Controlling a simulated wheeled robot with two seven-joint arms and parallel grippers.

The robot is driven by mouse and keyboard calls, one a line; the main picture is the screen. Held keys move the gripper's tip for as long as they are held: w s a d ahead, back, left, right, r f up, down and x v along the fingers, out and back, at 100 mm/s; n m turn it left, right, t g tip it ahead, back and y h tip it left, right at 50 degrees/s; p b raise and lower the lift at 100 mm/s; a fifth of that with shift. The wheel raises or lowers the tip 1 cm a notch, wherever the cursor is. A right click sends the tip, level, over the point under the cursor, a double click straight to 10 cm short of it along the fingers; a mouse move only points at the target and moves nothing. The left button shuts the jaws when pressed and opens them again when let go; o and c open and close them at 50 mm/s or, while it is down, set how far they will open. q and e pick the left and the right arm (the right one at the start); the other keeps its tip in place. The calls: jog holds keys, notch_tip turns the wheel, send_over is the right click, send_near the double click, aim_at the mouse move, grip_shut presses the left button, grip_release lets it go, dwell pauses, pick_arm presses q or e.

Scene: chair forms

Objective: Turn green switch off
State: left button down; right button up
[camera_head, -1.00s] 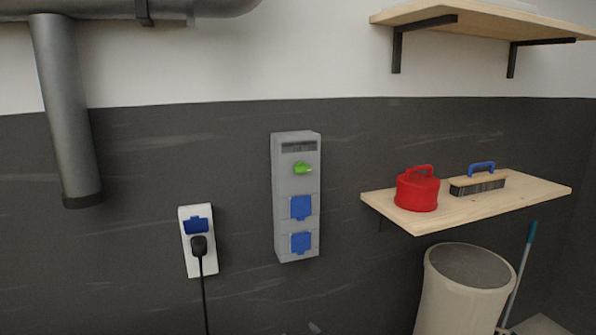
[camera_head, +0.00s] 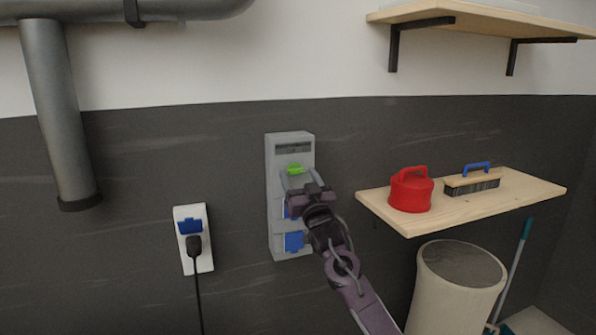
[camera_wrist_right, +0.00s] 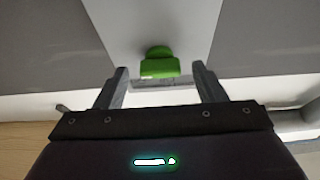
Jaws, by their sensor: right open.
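The green switch (camera_head: 294,169) is a knob on the upper part of a grey wall box (camera_head: 276,222). In the head view it appears turned sideways. My right gripper (camera_head: 298,177) is in front of the box, just at the switch, with its fingers open. In the right wrist view the green switch (camera_wrist_right: 159,62) lies ahead, centred between the two open fingertips of the gripper (camera_wrist_right: 160,80). I cannot tell whether a finger touches it. The gripper hides part of the box's upper blue socket cover. My left gripper is not in view.
A white socket (camera_head: 205,252) with a black plug hangs left of the box. At right a wooden shelf (camera_head: 528,190) holds a red canister (camera_head: 410,192) and a brush (camera_head: 472,184). A pale bin (camera_head: 452,300) stands below it. A pipe (camera_head: 60,120) runs down at left.

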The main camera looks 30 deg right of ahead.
jog(key=shift+w+r, duration=0.3)
jog(key=shift+w, duration=0.25)
jog(key=shift+d+f, duration=0.1)
jog(key=shift+d, duration=0.05)
jog(key=c, duration=1)
